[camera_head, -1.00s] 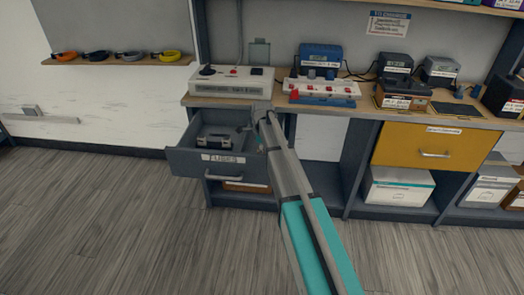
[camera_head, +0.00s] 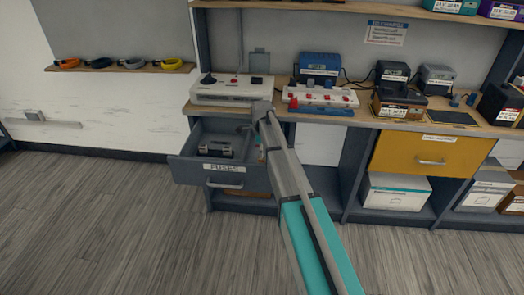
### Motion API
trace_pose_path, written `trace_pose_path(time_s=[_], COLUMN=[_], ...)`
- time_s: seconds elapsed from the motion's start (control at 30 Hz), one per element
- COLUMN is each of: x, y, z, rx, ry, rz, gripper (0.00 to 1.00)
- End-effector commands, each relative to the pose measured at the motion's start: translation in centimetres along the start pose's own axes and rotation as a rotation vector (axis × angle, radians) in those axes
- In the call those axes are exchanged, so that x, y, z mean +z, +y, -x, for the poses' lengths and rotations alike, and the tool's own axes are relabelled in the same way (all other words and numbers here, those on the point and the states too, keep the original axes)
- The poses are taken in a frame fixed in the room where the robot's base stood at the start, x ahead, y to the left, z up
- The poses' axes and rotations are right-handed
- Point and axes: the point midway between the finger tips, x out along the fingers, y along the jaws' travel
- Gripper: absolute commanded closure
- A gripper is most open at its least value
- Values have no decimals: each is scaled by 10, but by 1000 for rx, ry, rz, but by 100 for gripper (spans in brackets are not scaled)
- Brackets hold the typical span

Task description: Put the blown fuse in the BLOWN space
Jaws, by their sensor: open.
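The grey drawer labelled FUSES (camera_head: 224,168) stands open under the left end of the bench. My arm reaches over its right side and bends down into it. No BLOWN marking is legible.
A white box with a black knob (camera_head: 232,89) stands above the drawer. Blue and dark units (camera_head: 394,80) crowd the bench to the right. A closed yellow drawer (camera_head: 400,158) is below them. The floor in front is clear.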

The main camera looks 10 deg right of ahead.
Motion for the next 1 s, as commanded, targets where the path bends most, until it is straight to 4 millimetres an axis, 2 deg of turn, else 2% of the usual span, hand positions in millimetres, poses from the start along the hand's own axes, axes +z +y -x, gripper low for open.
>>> trace_pose_path(time_s=[0.03,0.6,1.0], x=[0,0,0], y=[0,0,0], z=[9,57,77], rx=[0,0,0], ry=[0,0,0], rz=[0,0,1], gripper=[38,38,38])
